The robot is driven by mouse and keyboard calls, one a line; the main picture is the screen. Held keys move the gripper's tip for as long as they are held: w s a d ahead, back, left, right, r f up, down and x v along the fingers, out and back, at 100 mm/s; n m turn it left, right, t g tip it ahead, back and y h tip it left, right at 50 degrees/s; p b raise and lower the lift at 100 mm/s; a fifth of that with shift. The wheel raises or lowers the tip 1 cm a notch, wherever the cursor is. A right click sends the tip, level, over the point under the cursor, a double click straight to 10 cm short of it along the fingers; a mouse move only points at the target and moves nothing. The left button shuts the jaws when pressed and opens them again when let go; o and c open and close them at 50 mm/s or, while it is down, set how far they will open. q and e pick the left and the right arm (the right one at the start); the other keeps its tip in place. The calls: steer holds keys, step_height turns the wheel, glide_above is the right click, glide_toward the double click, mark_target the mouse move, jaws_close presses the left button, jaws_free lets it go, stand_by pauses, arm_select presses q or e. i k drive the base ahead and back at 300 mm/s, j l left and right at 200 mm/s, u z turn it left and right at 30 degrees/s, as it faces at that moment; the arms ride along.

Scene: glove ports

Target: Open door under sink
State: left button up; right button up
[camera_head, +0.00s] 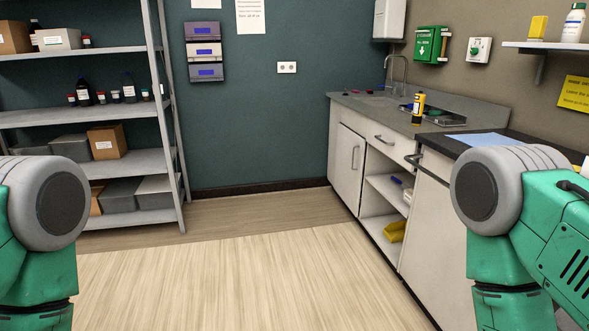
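The sink (375,100) is set in the grey counter at the back right, under a curved metal tap (402,68). Below it is a white cabinet door (348,168), which looks shut. A vertical bar handle (355,158) is near the door's right edge. Only my green and grey arm parts show, at the left and right edges of the view. Neither gripper is in the picture, so their state is hidden.
A drawer (386,141) and open shelves (385,188) are right of the door. A black-topped cabinet (440,205) stands nearer. Loaded metal shelving (90,115) stands at left. The wooden floor (240,270) between is clear.

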mark_target(350, 153)
steer(key=i, duration=1)
steer(key=i+j+z, duration=0.1)
steer(key=i, duration=0.9)
steer(key=i+j+z, duration=0.1)
steer(key=i+z, duration=0.35)
steer(key=i+j+z, duration=0.25)
steer(key=z, duration=0.25)
steer(key=i+j+z, duration=0.75)
steer(key=j+z, duration=0.2)
steer(key=i+j+z, duration=0.25)
steer(key=j, duration=0.2)
steer(key=j+z, duration=0.3)
steer(key=j, duration=0.15)
